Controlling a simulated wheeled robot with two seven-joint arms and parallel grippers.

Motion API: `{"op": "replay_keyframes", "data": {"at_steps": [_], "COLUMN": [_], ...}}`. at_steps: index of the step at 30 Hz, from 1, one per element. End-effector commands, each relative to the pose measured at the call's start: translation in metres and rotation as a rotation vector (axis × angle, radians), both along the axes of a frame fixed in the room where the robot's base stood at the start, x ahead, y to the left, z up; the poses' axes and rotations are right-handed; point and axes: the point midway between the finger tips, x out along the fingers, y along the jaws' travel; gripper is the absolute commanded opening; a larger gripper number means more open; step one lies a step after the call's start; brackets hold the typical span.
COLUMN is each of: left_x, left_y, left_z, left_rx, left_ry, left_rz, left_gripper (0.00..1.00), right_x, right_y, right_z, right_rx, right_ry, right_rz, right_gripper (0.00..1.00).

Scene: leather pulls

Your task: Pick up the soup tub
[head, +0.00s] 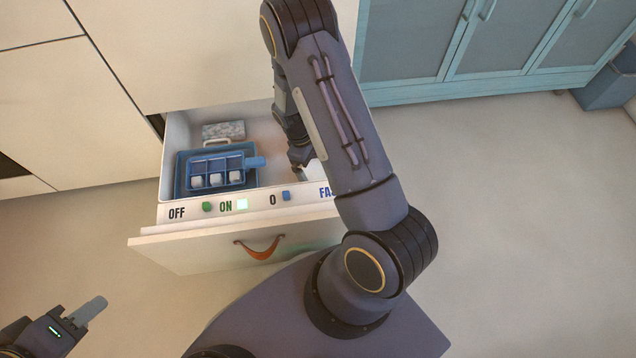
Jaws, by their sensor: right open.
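I cannot make out a soup tub in the head view. My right arm hides the right part of the open drawer (176,142). My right gripper (299,158) points down into the drawer, partly hidden by its own arm, and is open. What lies between or under its fingers is hidden. My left gripper (84,316) is low at the left, over the floor and away from the drawer. Only part of it shows, so I cannot tell its opening.
The drawer holds a blue compartment tray (216,166) with white cubes and a grey speckled block (223,131). Its front edge bears labels and small coloured squares. A brown leather pull (259,248) hangs on its front.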

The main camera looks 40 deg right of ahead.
Motion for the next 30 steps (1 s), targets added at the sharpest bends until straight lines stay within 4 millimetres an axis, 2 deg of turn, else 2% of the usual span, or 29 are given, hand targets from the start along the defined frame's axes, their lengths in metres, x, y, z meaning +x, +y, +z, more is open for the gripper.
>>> {"op": "replay_keyframes", "data": {"at_steps": [13,21,23,30], "left_x": [0.0,0.0,0.0,0.0], "left_y": [0.0,0.0,0.0,0.0], "left_z": [-0.033,-0.032,-0.032,-0.032], "left_rx": [0.0,0.0,0.0,0.0], "left_ry": [0.0,0.0,0.0,0.0], "left_rz": [0.0,0.0,0.0,0.0], "left_gripper": [0.36,0.36,0.36,0.36], "right_x": [-0.02,-0.021,-0.021,-0.021], "right_y": [-0.006,-0.007,-0.007,-0.007], "right_z": [-0.054,-0.057,-0.057,-0.057], "right_rx": [0.001,0.001,0.001,0.001], "right_ry": [0.002,0.001,0.001,0.0], "right_rz": [-0.002,-0.002,-0.002,-0.003], "right_gripper": [1.0,1.0,0.95,0.63]}}
